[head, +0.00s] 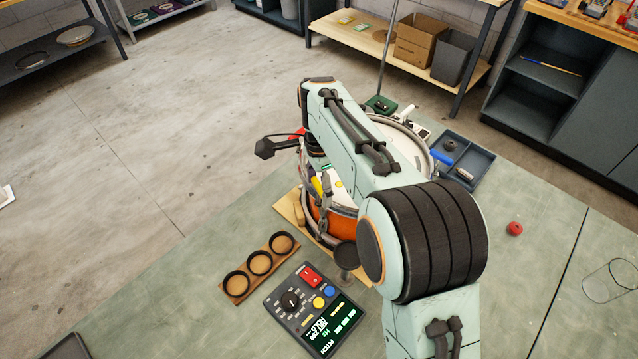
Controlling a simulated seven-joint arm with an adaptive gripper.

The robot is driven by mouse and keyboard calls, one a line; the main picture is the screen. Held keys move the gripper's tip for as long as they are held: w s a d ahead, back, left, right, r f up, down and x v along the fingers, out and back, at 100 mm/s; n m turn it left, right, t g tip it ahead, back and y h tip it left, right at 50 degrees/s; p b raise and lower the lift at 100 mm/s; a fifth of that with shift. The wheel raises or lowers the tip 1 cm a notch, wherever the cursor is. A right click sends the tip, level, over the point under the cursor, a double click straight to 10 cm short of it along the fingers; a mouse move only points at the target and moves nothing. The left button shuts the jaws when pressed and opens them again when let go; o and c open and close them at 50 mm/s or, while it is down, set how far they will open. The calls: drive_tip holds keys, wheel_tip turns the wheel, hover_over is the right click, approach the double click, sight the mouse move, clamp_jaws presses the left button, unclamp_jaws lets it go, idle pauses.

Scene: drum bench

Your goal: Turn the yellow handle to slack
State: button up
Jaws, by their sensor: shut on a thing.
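An orange drum (336,222) with a white head and metal rim stands on the bench, partly hidden behind my arm. The yellow handle (316,186) shows as a small piece at the drum's left side. My gripper (325,188) points down at that side and is shut on the yellow handle. My arm and the gripper's fingers hide much of the handle, so its exact angle cannot be read.
A control box (312,308) with a knob and coloured buttons lies in front of the drum. A wooden strip with three black rings (259,263) is to its left. A dark divided tray (480,165), red knob (515,229) and clear glass (608,282) are right.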

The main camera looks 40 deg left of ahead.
drive_tip(key=n, duration=0.4)
drive_tip(key=shift+f+n, duration=0.25)
drive_tip(key=shift+n, duration=0.15)
drive_tip(key=n, duration=2.9)
drive_tip(key=shift+n, duration=0.4)
drive_tip(key=n, duration=0.4)
drive_tip(key=shift+n, duration=0.4)
